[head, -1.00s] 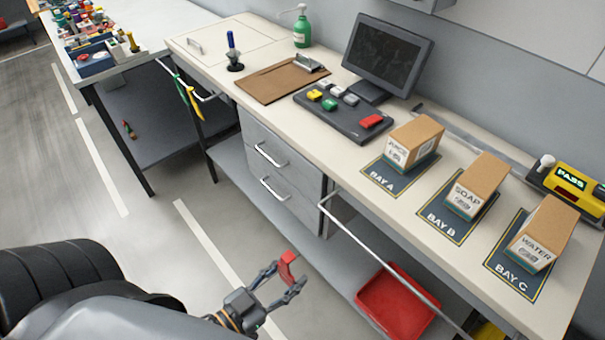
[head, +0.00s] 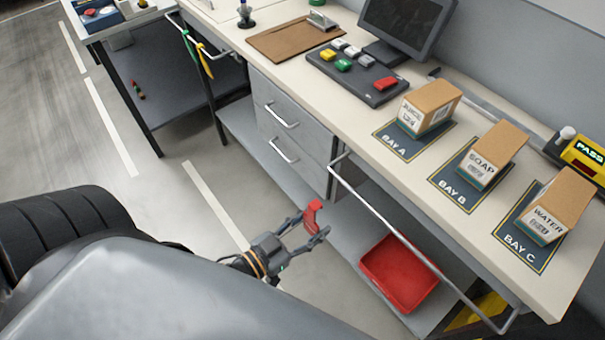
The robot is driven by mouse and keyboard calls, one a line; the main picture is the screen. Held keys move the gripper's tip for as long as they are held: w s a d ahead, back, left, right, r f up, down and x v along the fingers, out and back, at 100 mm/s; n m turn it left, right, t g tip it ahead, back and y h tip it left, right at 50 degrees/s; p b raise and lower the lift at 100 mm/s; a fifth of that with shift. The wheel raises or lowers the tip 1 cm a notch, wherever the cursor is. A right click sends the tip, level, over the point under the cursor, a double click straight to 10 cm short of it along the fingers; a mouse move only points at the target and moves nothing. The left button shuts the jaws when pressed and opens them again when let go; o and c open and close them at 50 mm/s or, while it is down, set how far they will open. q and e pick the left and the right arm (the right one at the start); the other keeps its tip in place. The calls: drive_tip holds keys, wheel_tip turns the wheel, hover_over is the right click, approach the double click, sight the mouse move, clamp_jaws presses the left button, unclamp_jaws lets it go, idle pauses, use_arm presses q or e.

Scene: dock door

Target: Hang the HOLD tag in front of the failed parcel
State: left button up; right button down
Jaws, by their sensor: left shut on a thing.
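My left gripper (head: 316,228) is shut on a small red tag (head: 312,213), low in front of the bench and left of its front rail (head: 415,247). No writing on the tag is readable. Three boxed parcels stand on dark mats: the JUICE parcel (head: 430,103) in bay A, the SOAP parcel (head: 492,153) in bay B and the WATER parcel (head: 558,205) in bay C. A yellow and black device (head: 588,157) at the right edge reads PASS. I cannot tell which parcel failed. My right gripper is out of view.
A red bin (head: 398,273) sits on the lower shelf behind the rail. Green and yellow tags (head: 197,52) hang from another rail at the upper left. A button panel (head: 362,75), clipboard (head: 290,38) and monitor (head: 405,25) occupy the bench. The floor left of my gripper is clear.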

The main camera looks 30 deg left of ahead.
use_arm(q)
drive_tip(key=f+b+x, duration=0.1)
drive_tip(key=b+x, duration=0.2)
drive_tip(key=x, duration=0.6)
drive_tip(key=shift+w, duration=0.35)
idle(0.3)
drive_tip(key=shift+d, duration=0.1)
drive_tip(key=o, duration=0.9)
